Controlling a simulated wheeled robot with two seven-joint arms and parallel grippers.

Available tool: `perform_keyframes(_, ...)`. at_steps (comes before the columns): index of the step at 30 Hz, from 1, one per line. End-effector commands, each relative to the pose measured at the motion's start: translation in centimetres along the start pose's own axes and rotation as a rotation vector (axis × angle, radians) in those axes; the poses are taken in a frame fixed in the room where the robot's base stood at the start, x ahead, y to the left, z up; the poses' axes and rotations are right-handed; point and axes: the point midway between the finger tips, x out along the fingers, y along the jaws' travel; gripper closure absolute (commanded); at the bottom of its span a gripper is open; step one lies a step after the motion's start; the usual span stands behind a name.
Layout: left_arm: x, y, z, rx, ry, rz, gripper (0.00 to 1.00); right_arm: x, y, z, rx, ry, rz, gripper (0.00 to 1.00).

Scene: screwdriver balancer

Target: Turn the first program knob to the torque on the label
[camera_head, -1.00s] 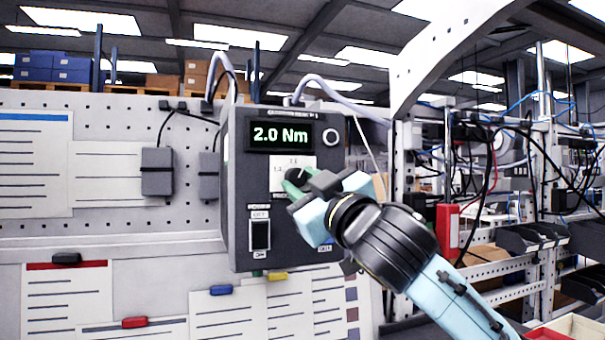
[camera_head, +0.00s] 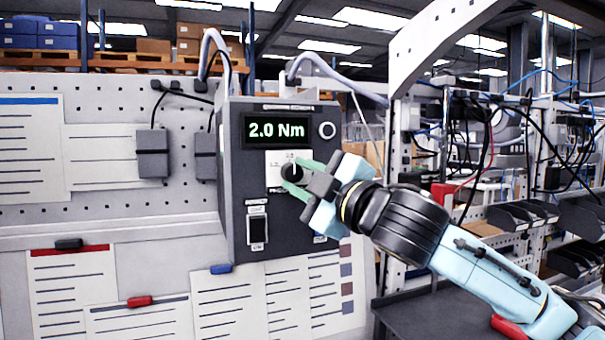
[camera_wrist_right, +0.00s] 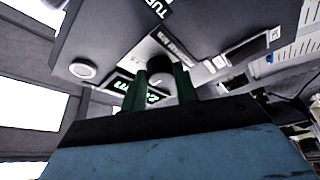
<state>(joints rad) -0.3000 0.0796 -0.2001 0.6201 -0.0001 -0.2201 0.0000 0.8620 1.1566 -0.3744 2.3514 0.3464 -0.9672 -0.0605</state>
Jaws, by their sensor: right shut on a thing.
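The dark controller box (camera_head: 268,225) hangs on the pegboard, with a lit display (camera_head: 277,130) reading "2.0 Nm". Below the display is a round black knob (camera_head: 290,173) on a white scale plate (camera_head: 273,160); its small marks are too small to read. My right gripper (camera_head: 295,174) has its green fingers on either side of the knob, shut on it. In the right wrist view the two fingers flank the knob (camera_wrist_right: 160,76), with the display partly hidden behind them. My left gripper is not in view. I cannot tell which sheet is the torque label.
A rocker switch (camera_head: 257,229) is low on the box, and a round button (camera_head: 327,130) is beside the display. Paper sheets (camera_head: 70,290) with clips hang on the panel. Shelving with cables and dark bins (camera_head: 520,215) stands at the right.

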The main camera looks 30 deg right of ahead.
Motion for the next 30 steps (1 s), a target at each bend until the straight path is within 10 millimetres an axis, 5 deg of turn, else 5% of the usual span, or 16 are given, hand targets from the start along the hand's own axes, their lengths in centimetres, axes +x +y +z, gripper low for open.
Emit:
perform_keyframes(9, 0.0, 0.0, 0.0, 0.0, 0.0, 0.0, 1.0, 0.0, 0.0, 0.0, -0.002, 0.001, 0.001, 0.93)
perform_keyframes(10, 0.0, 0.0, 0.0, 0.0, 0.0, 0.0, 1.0, 0.0, 0.0, 0.0, -0.002, 0.001, 0.001, 0.69)
perform_keyframes(15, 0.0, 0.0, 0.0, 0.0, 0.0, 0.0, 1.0, 0.0, 0.0, 0.0, -0.001, 0.001, 0.001, 0.49)
perform_keyframes(25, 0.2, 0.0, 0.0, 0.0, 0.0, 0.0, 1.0, -0.3, 0.0, 0.1, -0.001, 0.0, 0.001, 0.49)
perform_keyframes(30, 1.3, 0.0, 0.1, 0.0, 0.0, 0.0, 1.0, -2.4, -0.2, 0.2, -0.005, -0.001, 0.001, 0.49)
